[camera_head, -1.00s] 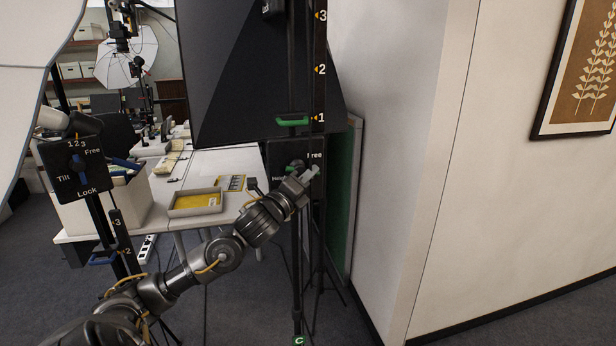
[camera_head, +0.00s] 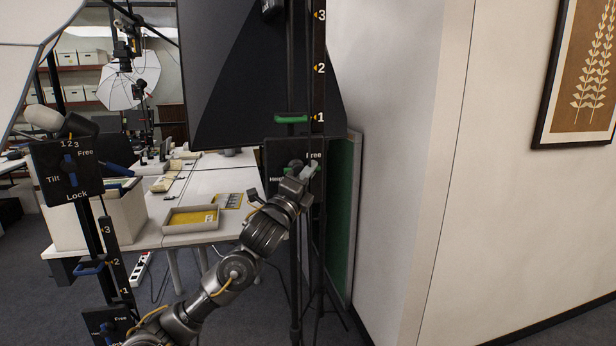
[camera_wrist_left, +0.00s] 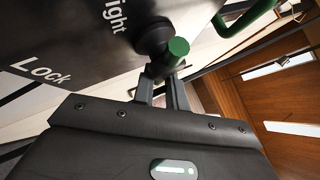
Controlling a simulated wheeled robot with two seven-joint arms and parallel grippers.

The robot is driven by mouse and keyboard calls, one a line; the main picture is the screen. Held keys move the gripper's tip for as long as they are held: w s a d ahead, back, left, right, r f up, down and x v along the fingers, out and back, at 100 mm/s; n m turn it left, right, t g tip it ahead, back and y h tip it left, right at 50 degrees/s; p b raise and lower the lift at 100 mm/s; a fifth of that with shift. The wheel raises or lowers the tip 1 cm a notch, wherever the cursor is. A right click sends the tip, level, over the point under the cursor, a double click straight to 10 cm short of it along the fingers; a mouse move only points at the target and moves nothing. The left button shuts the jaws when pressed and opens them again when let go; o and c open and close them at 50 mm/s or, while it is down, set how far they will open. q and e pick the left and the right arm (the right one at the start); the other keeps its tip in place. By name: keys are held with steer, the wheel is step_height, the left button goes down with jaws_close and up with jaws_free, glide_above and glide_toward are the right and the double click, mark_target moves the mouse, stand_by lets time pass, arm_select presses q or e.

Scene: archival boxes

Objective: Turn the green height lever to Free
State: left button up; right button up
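The black height panel (camera_head: 282,152) is on the right stand, with "Free" at its upper right. The wrist view shows the panel (camera_wrist_left: 75,40) close up with "Lock" and part of "Height". The green height lever (camera_wrist_left: 179,48) stands out from a dark hub and points toward the right of that view. My left gripper (camera_wrist_left: 163,82) has its fingers close together on either side of the lever and appears shut on it. In the head view, my left gripper (camera_head: 308,172) is at the panel and hides most of the lever. My right gripper is not in view.
A green handle (camera_head: 291,119) sits at mark 1 on the stand's scale above. A black softbox (camera_head: 235,75) hangs over the panel. A second stand has a tilt panel (camera_head: 65,172) with a blue lever. A white wall (camera_head: 395,150) is close on the right.

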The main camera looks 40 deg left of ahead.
arm_select(q)
steer(key=shift+o, duration=0.6)
steer(key=b+v, duration=0.4)
steer(key=v, duration=0.6)
steer(key=shift+s+f+b, duration=0.15)
steer(key=shift+s+b, duration=0.2)
steer(key=shift+b, duration=0.05)
